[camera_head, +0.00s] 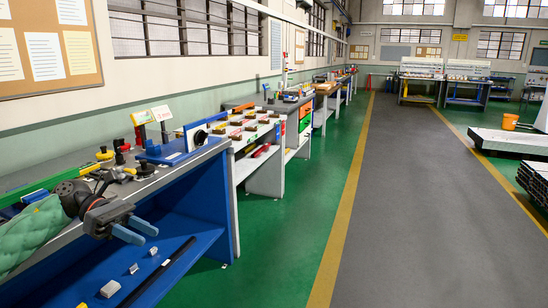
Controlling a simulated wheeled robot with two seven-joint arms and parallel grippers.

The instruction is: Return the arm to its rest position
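My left gripper (135,231) is at the lower left, in front of the near blue workbench (205,185). Its two blue-grey fingers are apart with a gap between them, and nothing shows in the gap. My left arm (35,237), in a green quilted cover, comes in from the left edge. My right gripper and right arm are not in the picture.
More benches line the wall. The green floor (290,230) and grey aisle (420,200) are clear.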

